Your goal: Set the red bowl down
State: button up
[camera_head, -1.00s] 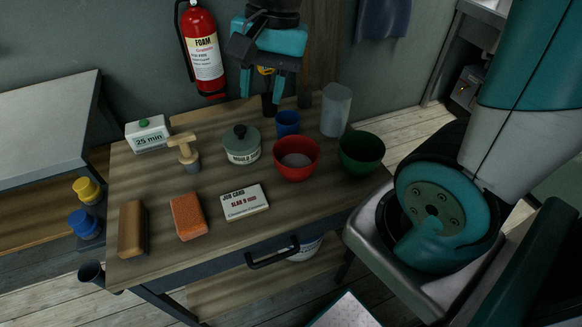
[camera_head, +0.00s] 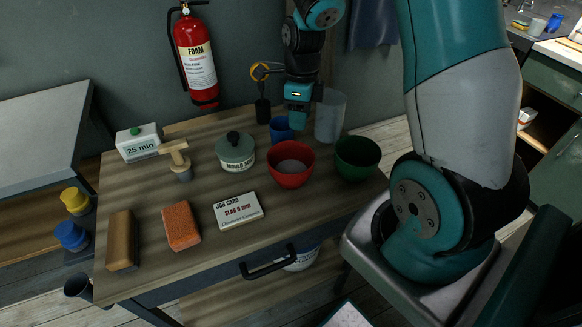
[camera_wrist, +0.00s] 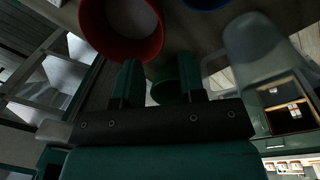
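The red bowl (camera_head: 291,178) stands upright on the wooden table (camera_head: 205,240), with something pale grey inside. The green bowl (camera_head: 357,158) stands close to its right. The red bowl (camera_wrist: 118,52) is at the top left there, beyond the fingertips. The green bowl (camera_wrist: 166,90) shows behind the fingers.
A grey translucent jug (camera_head: 330,115) and a black holder with a yellow tool (camera_head: 262,108) stand at the back. A lidded pot (camera_head: 235,152) is left of the red bowl. A job card (camera_head: 238,211), orange sponge (camera_head: 181,226) and wooden block (camera_head: 121,240) lie nearer the front.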

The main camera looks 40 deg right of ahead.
aim_at(296, 144)
notch_tip(296, 144, down, 3)
jog(key=shift+s+a+f, duration=0.15)
jog(key=shift+w+a+f+p, duration=0.15)
jog(key=shift+f+p, duration=0.2)
jog(key=shift+f, duration=1)
jog(key=shift+w+a+f+p, duration=0.15)
jog(key=shift+f+p, duration=0.15)
jog(key=shift+f, duration=1.05)
jog(key=shift+s, duration=0.1)
grip_shut()
